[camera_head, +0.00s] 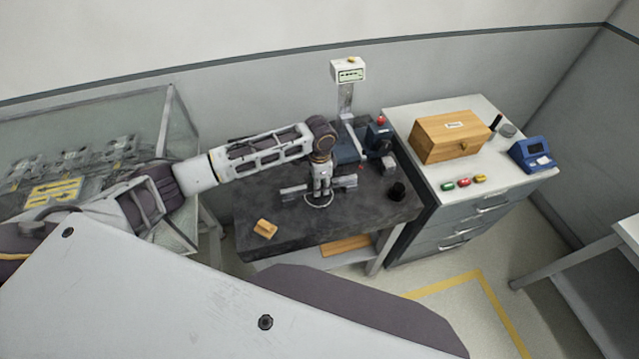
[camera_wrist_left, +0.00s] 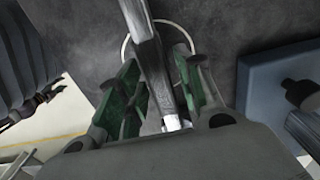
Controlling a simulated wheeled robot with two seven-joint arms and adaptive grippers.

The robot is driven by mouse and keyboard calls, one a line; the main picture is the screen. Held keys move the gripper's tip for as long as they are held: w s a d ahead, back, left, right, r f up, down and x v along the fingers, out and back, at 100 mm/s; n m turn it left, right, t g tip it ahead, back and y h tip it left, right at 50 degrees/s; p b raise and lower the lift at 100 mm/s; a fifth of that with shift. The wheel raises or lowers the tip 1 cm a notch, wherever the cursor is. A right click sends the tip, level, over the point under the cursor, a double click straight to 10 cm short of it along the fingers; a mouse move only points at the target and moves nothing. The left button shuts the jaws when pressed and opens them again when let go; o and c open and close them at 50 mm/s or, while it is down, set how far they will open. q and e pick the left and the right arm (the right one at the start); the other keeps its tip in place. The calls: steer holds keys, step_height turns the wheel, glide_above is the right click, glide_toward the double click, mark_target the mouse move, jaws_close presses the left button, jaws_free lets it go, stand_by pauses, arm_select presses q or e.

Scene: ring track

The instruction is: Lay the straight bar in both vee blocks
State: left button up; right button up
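A grey metal bar (camera_head: 293,190) lies crosswise at my left gripper, low over the dark worktop (camera_head: 265,200). Its right part shows past the fingers in the head view, beside a darker grey block-like shape (camera_head: 347,182). The vee blocks are too small and covered to make out clearly. My left gripper (camera_head: 320,192) points down at the worktop. In the left wrist view the green-padded fingers (camera_wrist_left: 158,85) stand apart on either side of the bar (camera_wrist_left: 148,50); a narrow gap seems to show. A thin white ring (camera_head: 318,204) lies under the fingers. My right gripper is out of view.
A drawer cabinet (camera_head: 470,212) with a wooden box (camera_head: 448,137) stands right.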

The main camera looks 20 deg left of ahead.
arm_select(q)
steer(key=shift+r, duration=0.1)
stand_by(0.3)
steer(key=shift+r, duration=0.5)
step_height(320, 180, up, 12)
steer(key=b, duration=0.2)
steer(key=shift+f, duration=0.15)
stand_by(0.6)
